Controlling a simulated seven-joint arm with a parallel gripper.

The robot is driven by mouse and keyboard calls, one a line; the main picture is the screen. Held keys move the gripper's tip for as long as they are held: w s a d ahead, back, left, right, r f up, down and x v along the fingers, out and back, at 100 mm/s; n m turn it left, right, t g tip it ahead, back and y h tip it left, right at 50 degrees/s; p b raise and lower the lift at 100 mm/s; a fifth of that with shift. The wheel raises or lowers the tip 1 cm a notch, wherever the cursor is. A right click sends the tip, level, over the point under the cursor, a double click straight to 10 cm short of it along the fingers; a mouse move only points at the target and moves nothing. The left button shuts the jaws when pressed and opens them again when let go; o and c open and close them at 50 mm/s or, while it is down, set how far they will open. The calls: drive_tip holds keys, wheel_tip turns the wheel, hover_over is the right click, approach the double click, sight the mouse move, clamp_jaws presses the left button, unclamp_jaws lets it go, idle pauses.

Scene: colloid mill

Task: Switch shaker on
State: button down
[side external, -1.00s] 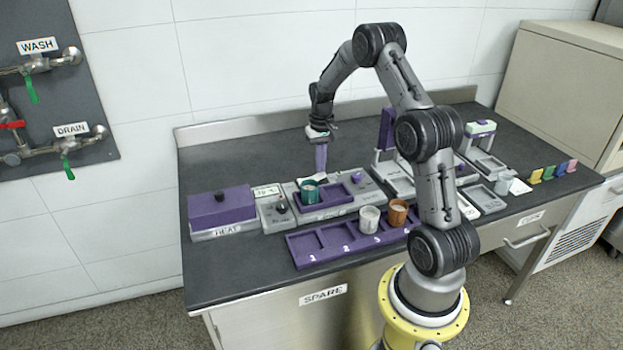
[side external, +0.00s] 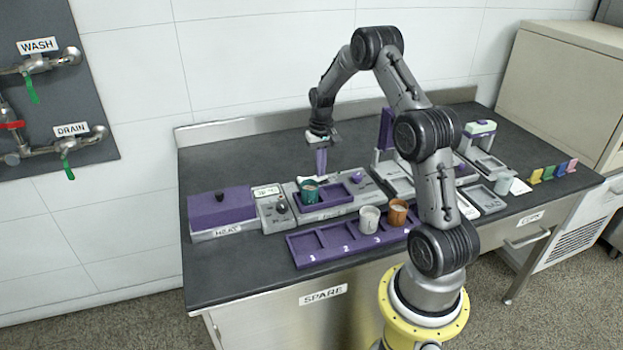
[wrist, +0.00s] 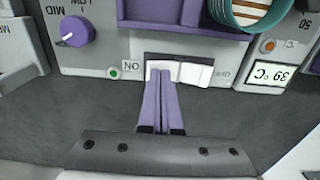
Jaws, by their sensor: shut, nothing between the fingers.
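The shaker (side external: 345,208) is a grey unit with a purple tray, in the middle of the bench. A teal cup (side external: 308,191) stands in its tray; part of the cup shows in the wrist view (wrist: 250,12). On its back edge is a white rocker switch (wrist: 195,74), with an ON label (wrist: 131,66) and a green lamp (wrist: 113,72) to its left. My gripper (wrist: 161,82) is shut and empty, its purple fingertips at the rocker's ON-side half. I cannot tell whether they touch. The right half looks raised. In the side view, my gripper (side external: 321,172) points down behind the shaker.
A purple-topped heater (side external: 221,208) is left of the shaker; its display (wrist: 267,75) reads 39 °C. A purple numbered rack (side external: 320,245) in front holds a white cup (side external: 369,219) and a brown cup (side external: 397,212). A purple speed knob (wrist: 75,32) is near the switch.

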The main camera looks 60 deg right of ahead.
drive_tip(key=shift+f, duration=0.25)
drive_tip(key=shift+r, duration=3.55)
